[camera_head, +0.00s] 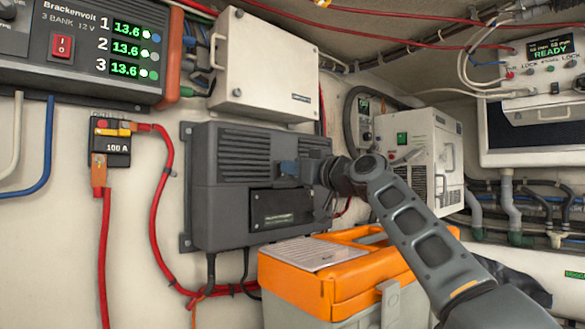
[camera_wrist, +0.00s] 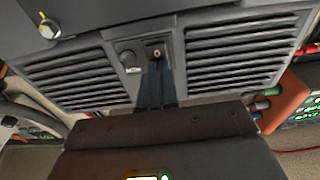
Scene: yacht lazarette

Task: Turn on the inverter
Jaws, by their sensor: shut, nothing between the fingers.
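The inverter is taken to be the dark grey wall box (camera_head: 220,205) with vent slats and a lower cover plate (camera_head: 283,208). In the wrist view, which is upside down, its slatted front (camera_wrist: 240,55) fills the top. My gripper (camera_head: 285,169) is at the inverter's front. Its fingers (camera_wrist: 156,77) are shut and empty, tips close to the switch. I cannot tell whether they touch it. No lit lamp shows on the inverter.
An orange-lidded case (camera_head: 300,290) stands below the inverter. A cream box (camera_head: 265,65) hangs above it. A charger (camera_head: 85,50) with green digits, a fuse holder (camera_head: 110,140) and red cables are at left. A white unit (camera_head: 420,150) stands right, behind my arm.

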